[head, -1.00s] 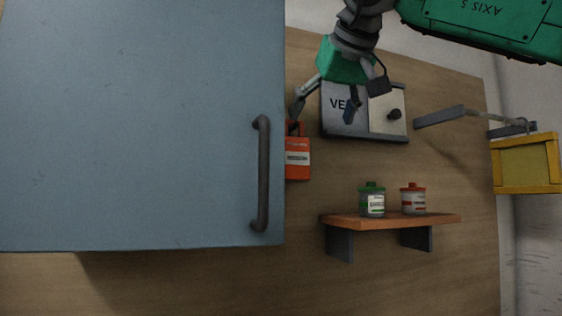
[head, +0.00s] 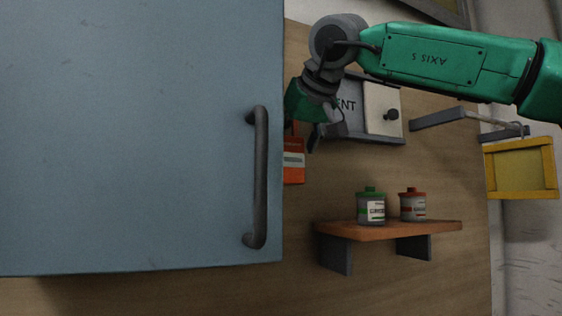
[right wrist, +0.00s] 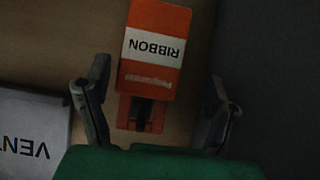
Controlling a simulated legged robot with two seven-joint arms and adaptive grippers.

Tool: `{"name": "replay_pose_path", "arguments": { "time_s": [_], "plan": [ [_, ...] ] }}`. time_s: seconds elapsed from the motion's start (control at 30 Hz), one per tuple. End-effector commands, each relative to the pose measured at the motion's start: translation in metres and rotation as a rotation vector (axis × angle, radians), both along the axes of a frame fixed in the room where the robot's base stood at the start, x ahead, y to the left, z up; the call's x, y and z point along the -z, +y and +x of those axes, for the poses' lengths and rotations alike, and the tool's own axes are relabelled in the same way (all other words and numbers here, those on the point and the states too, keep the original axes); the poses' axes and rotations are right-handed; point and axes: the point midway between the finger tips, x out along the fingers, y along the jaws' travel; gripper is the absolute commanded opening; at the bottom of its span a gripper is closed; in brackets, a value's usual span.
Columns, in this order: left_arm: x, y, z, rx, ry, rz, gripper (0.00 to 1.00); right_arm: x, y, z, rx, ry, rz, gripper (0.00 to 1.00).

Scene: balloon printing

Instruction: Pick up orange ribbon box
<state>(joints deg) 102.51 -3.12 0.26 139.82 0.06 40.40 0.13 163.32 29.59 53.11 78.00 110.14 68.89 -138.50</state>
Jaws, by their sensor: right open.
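The orange ribbon box (head: 293,165) with a white label shows beside the blue door's right edge, partly hidden by that edge. In the right wrist view the ribbon box (right wrist: 153,55) is upside down, with its narrower hanger end towards my gripper's palm. My right gripper (head: 308,135) is just above the box in the head view, partly hidden by the blue door. In the right wrist view my right gripper (right wrist: 158,80) is open, with one finger on each side of the box and gaps to both sides. My left gripper is not in view.
A large blue door (head: 120,130) with a dark handle (head: 261,180) fills the left. A vent panel (head: 365,110) is behind my right wrist. Below, a wooden shelf (head: 400,230) holds a green-lidded jar (head: 371,207) and a red-lidded jar (head: 413,204). A yellow frame (head: 520,168) stands right.

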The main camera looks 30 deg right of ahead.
Motion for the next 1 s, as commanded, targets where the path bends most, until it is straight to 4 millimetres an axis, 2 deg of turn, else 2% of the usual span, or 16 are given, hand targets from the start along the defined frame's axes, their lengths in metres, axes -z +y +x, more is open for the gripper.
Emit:
{"name": "replay_pose_path", "arguments": {
  "time_s": [0.3, 0.57, 0.67, 0.73, 1.0],
  "plan": [
    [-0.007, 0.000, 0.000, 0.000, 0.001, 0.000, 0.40, 0.023, -0.005, 0.036, 0.001, 0.001, 0.000, 0.78],
    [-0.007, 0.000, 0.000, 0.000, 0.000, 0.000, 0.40, 0.024, -0.003, 0.037, -0.001, -0.002, -0.001, 0.78],
    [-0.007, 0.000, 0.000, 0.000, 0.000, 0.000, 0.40, 0.024, -0.002, 0.037, 0.000, -0.002, -0.002, 0.46],
    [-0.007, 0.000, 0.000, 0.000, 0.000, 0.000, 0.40, 0.024, -0.002, 0.037, 0.000, -0.002, -0.002, 0.21],
    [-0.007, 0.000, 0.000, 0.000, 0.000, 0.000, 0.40, 0.024, -0.005, 0.038, 0.001, -0.002, 0.001, 0.20]
  ]
}}
